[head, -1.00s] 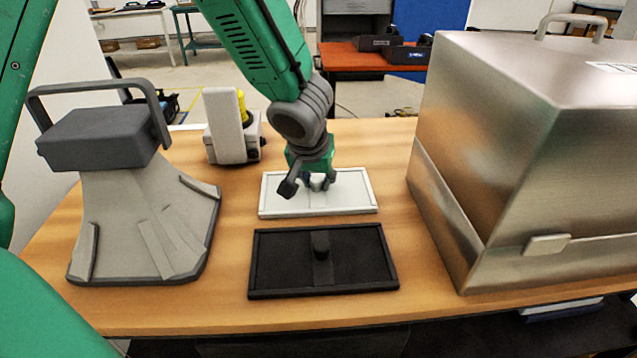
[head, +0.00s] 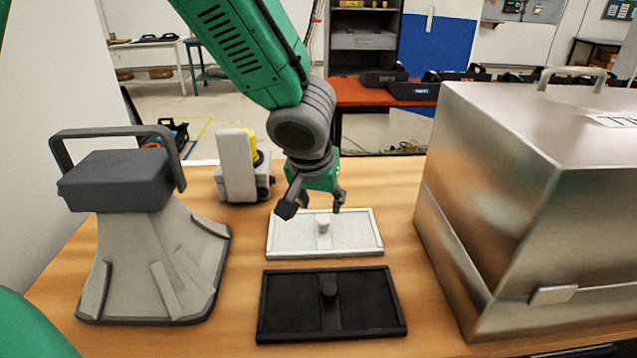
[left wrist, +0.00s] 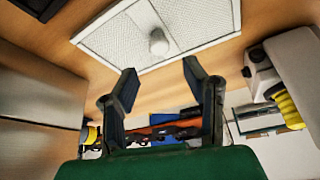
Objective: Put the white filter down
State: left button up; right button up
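The white filter (head: 350,239) is a flat framed rectangle with a small round knob. It lies flat on the wooden table, behind a black filter of the same shape (head: 358,315). My left gripper (head: 312,203) is above the back left part of the white filter, with its fingers apart and nothing between them. The left wrist view shows the white filter (left wrist: 190,18) and its knob beyond the two spread fingers of my left gripper (left wrist: 160,75), clear of them. My right gripper is not in view.
A large metal box (head: 490,200) stands on the right of the table (head: 240,275). A grey funnel-shaped device with a handle (head: 150,250) stands at left. A small white and yellow device (head: 238,170) stands behind. Bare table lies between the filters and the metal box.

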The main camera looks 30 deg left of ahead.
pick_arm(q)
jog(key=shift+o, duration=0.9)
jog(key=v, duration=0.3)
jog(key=shift+s+d+r+p, duration=0.1)
jog(key=shift+d+r+p, duration=0.1)
jog(key=shift+r+p, duration=0.2)
jog(key=g+h, duration=0.2)
jog(key=g, duration=0.3)
send_near(324, 219)
jog(key=shift+n, duration=0.3)
jog(key=f, duration=0.4)
jog(key=shift+s+d+f, duration=0.1)
jog(key=shift+d+f, duration=0.15)
jog(key=shift+f, duration=0.1)
jog(key=shift+a+f, duration=0.1)
jog(key=shift+f, duration=0.4)
notch_tip(324, 219, down, 5)
jog(key=shift+r+p, duration=0.15)
jog(key=shift+p, duration=0.15)
grip_shut()
